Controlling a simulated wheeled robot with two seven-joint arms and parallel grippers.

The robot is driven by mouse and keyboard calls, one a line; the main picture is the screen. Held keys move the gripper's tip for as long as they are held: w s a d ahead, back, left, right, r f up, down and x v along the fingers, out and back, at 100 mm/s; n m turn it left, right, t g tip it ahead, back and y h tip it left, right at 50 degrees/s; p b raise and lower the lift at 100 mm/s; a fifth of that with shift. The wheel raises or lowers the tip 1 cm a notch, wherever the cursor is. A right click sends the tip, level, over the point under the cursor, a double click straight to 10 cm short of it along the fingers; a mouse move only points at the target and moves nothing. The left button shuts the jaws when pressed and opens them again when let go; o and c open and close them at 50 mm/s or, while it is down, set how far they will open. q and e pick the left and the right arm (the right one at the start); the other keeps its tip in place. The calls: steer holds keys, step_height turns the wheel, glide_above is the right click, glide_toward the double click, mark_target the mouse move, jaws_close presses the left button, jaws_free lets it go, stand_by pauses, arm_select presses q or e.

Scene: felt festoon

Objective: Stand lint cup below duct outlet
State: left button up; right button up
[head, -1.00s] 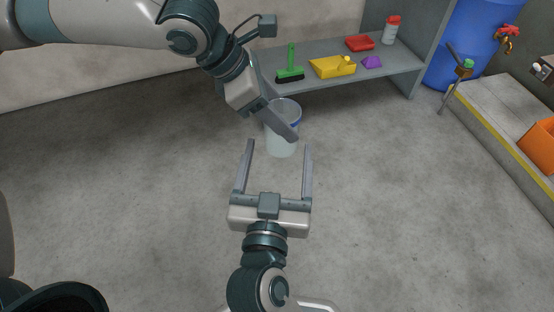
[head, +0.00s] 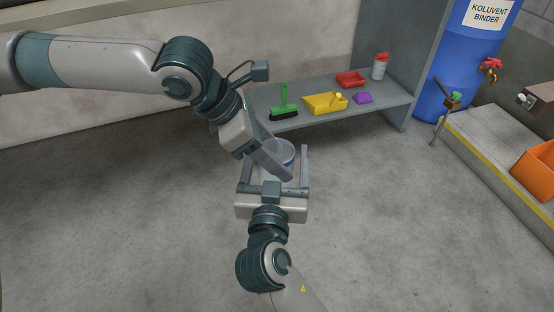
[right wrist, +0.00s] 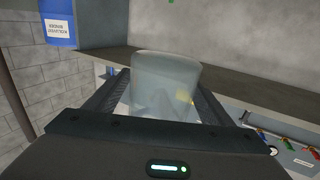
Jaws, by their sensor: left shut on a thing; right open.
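My right gripper (head: 277,152), on the arm from below, is open with one finger on each side of the cup. In the right wrist view the cup (right wrist: 166,82) stands between the two spread fingers; I cannot tell whether they touch it. I cannot make out a duct outlet.
A grey shelf (head: 395,100) behind holds a green brush (head: 284,100), a yellow dustpan (head: 322,104), a red tray (head: 351,79), a purple item (head: 363,98) and a red-lidded jar (head: 380,68). A blue drum (head: 455,60) and an orange bin (head: 537,165) are at right.

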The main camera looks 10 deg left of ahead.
steer(key=c, duration=1.1)
arm_select(q)
steer(key=o, duration=1.2)
steer(key=v, duration=0.8)
